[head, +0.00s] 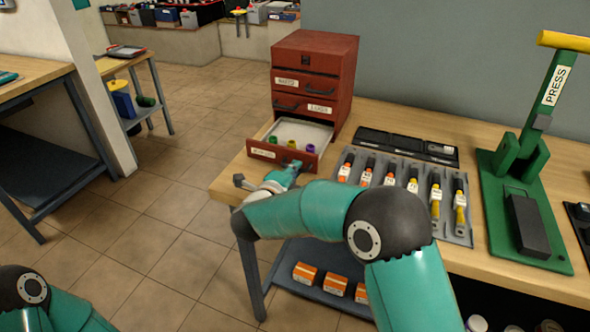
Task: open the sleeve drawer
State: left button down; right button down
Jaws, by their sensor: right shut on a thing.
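A red drawer cabinet (340,58) stands on the workbench. Its bottom drawer (262,153) is pulled out, with a white label on its front, mostly too small to read. Inside its pale tray I see small green, yellow and purple sleeves (291,145). The two labelled drawers above it are closed. My right gripper (293,167) is at the front of the bottom drawer, shut on its handle, which the gripper hides. Part of my left arm shows at the bottom left corner, but its gripper is out of view.
A grey tray (399,210) with several labelled tools lies right of the drawer, in front of a black tray (408,146). A green press (533,185) with a yellow handle stands further right. Orange boxes (320,280) sit on the shelf below. The floor left of the bench is clear.

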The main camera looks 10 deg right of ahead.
jog(key=shift+f, duration=0.2)
jog(key=c, duration=1.2)
grip_release()
jog(key=shift+d, duration=0.1)
jog(key=shift+r, duration=0.1)
jog(key=v, duration=1.2)
jog(key=shift+w, duration=0.1)
